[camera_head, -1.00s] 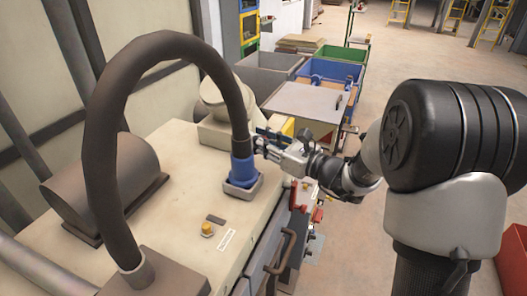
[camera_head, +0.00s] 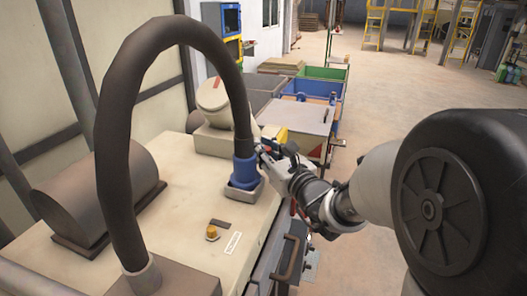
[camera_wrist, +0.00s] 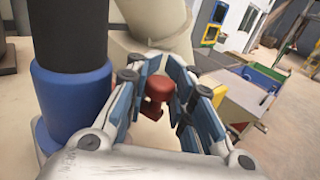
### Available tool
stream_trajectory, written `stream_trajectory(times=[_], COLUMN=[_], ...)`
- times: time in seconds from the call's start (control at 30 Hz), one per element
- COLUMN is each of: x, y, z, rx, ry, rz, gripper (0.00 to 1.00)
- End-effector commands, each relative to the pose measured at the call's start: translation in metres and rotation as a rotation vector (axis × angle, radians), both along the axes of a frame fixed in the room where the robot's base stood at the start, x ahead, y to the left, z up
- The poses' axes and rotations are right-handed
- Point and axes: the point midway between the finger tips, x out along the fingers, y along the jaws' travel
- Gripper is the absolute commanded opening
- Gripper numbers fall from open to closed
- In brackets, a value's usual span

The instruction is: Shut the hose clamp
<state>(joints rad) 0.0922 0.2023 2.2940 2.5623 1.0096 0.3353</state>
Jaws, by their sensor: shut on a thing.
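A thick dark hose (camera_head: 112,120) arches over the machine top and ends in a blue collar (camera_head: 244,173) on a square metal base. In the wrist view the blue collar (camera_wrist: 72,105) stands at the left, with the dark hose (camera_wrist: 66,30) above it. My gripper (camera_head: 266,150) is at the right side of the collar. In the wrist view my gripper (camera_wrist: 160,82) has its blue-padded fingers on both sides of a red knob (camera_wrist: 157,94), which looks like the clamp's handle. The gripper is shut on it. The clamp's latch is not clearly visible.
A yellow button (camera_head: 211,232) sits on the beige machine top (camera_head: 185,195) in front of the collar. A beige rounded housing (camera_head: 213,97) stands behind it. A grey cylinder (camera_head: 90,195) lies at the left. Blue and green bins (camera_head: 322,75) stand beyond; open floor lies to the right.

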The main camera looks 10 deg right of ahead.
Motion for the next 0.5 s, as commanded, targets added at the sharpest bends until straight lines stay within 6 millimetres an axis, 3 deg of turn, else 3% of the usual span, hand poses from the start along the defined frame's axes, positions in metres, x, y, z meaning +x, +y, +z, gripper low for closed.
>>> stream_trajectory(times=[0.27,0.3,0.5], x=[0.0002,0.0003,0.0002], y=[-0.0022,-0.0023,-0.0018], z=[-0.0003,-0.0003,-0.0003], rx=[0.0,0.0,0.001], ry=[0.002,0.002,0.001], rz=[-0.005,-0.005,-0.004], gripper=[0.0,0.2,0.33])
